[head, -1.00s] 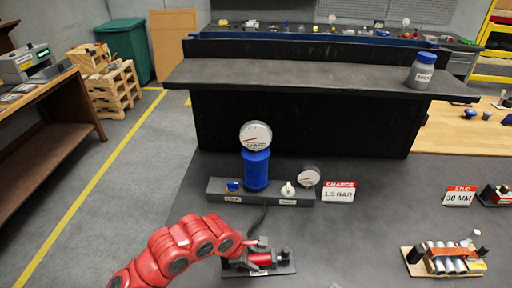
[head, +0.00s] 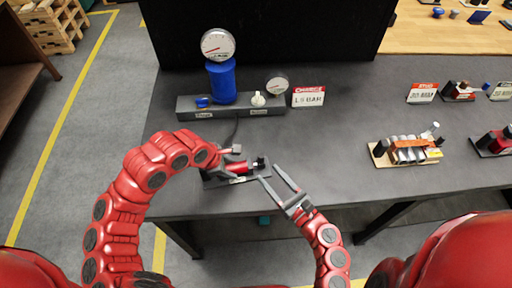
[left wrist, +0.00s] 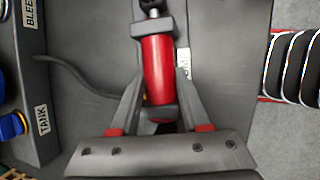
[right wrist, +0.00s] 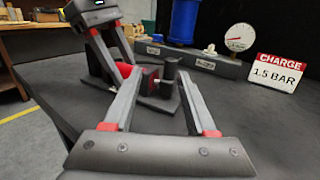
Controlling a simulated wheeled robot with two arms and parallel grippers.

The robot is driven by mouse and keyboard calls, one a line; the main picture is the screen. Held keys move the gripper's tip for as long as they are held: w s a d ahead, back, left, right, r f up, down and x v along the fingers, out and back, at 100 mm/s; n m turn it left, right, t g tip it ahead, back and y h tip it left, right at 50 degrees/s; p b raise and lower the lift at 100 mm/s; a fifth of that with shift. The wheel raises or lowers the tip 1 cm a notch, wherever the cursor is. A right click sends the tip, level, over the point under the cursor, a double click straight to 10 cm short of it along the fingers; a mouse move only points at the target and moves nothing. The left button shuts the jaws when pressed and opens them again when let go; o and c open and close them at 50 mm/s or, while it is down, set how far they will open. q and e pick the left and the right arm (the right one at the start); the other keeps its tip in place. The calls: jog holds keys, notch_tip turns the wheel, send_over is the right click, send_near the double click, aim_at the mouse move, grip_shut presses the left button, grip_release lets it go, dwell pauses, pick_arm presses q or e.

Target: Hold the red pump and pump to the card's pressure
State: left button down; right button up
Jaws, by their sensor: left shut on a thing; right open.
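The red pump (head: 237,168) lies on its dark base near the table's front edge. My left gripper (head: 228,160) is shut on the pump's red barrel; in the left wrist view its fingers flank the red cylinder (left wrist: 157,70). My right gripper (head: 277,178) is open and empty, just right of the pump; in the right wrist view the pump's black handle (right wrist: 169,72) stands ahead, between its fingers. The charge card (head: 309,96) shows 1.5 BAR in the right wrist view (right wrist: 275,73). The large gauge (head: 218,44) sits on the blue tank (head: 221,82). A smaller gauge (head: 277,85) stands right.
The dark manifold block (head: 186,110) carries a blue valve knob (head: 202,101) and a white one (head: 258,99). A hose runs from it to the pump. Right are a battery-like cylinder pack (head: 408,152) and a stud card (head: 422,93). The table between is clear.

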aim_at(261, 161)
jog(key=h, duration=0.1)
jog(key=m, duration=0.1)
jog(key=s+h, duration=0.1)
jog(key=shift+d+f+m+t+h, duration=0.2)
jog(key=shift+d+m+t+h, duration=0.1)
jog(key=shift+t, duration=0.1)
jog(key=shift+d+h, duration=0.15)
jog(key=shift+h, duration=0.15)
jog(key=x, duration=1.2)
jog(key=shift+d, duration=0.1)
jog(key=shift+c, duration=0.2)
grip_shut()
